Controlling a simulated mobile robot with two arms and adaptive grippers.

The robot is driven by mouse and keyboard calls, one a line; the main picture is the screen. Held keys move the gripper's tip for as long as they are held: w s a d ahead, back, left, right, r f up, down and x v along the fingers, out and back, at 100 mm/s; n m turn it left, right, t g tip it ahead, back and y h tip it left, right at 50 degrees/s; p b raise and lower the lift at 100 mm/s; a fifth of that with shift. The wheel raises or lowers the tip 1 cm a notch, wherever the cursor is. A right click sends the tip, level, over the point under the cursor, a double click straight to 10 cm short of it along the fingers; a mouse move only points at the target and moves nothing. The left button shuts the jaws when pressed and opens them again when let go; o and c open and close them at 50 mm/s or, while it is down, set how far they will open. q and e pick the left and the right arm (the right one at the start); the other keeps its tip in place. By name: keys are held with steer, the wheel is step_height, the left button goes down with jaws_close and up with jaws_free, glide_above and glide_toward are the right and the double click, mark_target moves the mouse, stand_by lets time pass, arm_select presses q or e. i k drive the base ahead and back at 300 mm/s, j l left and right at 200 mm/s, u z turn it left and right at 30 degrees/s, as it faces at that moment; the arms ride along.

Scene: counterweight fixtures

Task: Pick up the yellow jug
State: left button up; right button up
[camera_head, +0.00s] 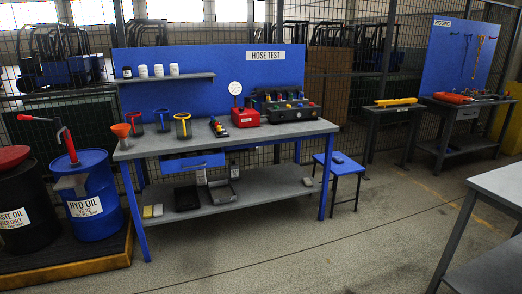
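A yellow-rimmed jug (183,127) with a dark or clear body stands upright on the left part of the grey hose test bench. Neither of my grippers is in view.
A grey table edge (498,185) is at right; the floor between is clear.

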mark_target(182, 120)
steer(key=i, duration=2.4)
